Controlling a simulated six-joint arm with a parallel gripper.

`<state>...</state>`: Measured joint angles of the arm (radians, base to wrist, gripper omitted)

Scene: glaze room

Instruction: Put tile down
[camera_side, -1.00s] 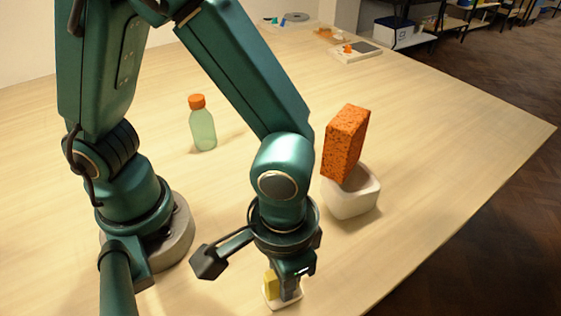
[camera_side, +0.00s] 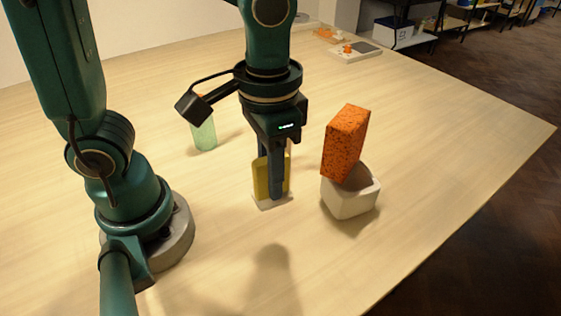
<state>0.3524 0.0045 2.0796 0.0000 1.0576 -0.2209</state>
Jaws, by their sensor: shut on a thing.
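The tile (camera_side: 261,181) has an upright yellow face and a pale, whitish foot at its bottom. My gripper (camera_side: 275,190) points straight down and is shut on it. The tile is upright, over the middle of the table, left of the white bowl. I cannot tell whether its foot touches the table or is slightly above it.
An orange speckled sponge (camera_side: 345,143) stands tilted in the white bowl (camera_side: 350,203) just to the right. The wooden table (camera_side: 430,150) is clear at the front and far right.

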